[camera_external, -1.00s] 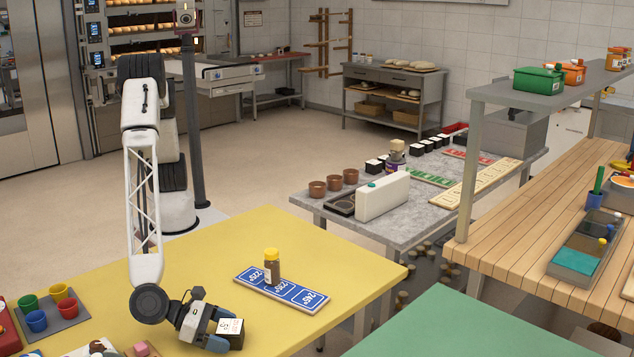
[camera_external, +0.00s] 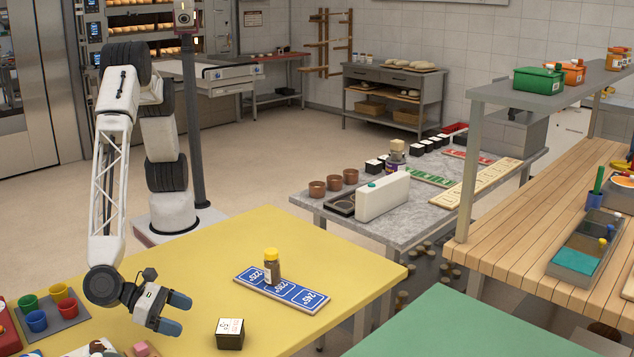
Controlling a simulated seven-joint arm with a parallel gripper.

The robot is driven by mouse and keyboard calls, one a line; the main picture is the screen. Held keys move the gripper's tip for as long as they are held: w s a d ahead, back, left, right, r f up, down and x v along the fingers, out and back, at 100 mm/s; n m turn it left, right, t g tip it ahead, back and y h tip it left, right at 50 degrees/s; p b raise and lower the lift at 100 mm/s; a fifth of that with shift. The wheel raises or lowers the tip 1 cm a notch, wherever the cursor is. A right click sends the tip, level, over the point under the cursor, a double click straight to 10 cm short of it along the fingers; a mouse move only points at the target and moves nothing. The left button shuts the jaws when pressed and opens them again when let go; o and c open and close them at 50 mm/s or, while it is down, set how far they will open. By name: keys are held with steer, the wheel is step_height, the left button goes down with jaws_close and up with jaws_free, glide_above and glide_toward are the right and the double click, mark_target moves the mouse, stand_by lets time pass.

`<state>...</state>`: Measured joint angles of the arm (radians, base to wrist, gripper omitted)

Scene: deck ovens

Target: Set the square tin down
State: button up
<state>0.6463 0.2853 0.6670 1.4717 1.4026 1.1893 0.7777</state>
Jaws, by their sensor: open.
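The square tin (camera_external: 230,334) is a small black block with a white label on top. It stands upright on the yellow table (camera_external: 340,252), near the front edge of the view. My gripper (camera_external: 181,314) is open and empty, to the left of the tin and apart from it. Its two blue fingertips point right.
A blue-and-white numbered strip (camera_external: 304,297) lies on the yellow table, with a yellow-capped jar (camera_external: 271,266) standing on it. A tray of coloured cups (camera_external: 72,324) is at the left. The yellow table between strip and tin is clear. A green surface (camera_external: 440,325) adjoins at the right.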

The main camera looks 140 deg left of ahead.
stand_by(0.6)
steer(key=s+a+r+n+g+h, duration=0.15)
steer(key=s+a+r+n, duration=0.25)
steer(key=s+a+r, duration=0.4)
steer(key=s+a+r+n+g, duration=0.3)
steer(key=a+r+n, duration=0.2)
steer(key=a, duration=0.5)
steer(key=s+a+r+n+g+h, duration=0.1)
steer(key=s+a+r+n+g, duration=0.25)
steer(key=s+a+r, duration=0.5)
steer(key=s+a+r+n+h, duration=0.1)
steer(key=s+a+n, duration=0.3)
steer(key=s, duration=0.6)
steer(key=s+a+n+h, duration=0.4)
steer(key=s+n, duration=0.1)
steer(key=s, duration=0.5)
steer(key=s+a+r+n+t+h, duration=0.1)
steer(key=s+a+n, duration=0.3)
steer(key=s, duration=0.6)
steer(key=shift+a+r+n+h, duration=0.25)
steer(key=shift+r+n+h, duration=0.05)
steer(key=shift+n+h, duration=0.35)
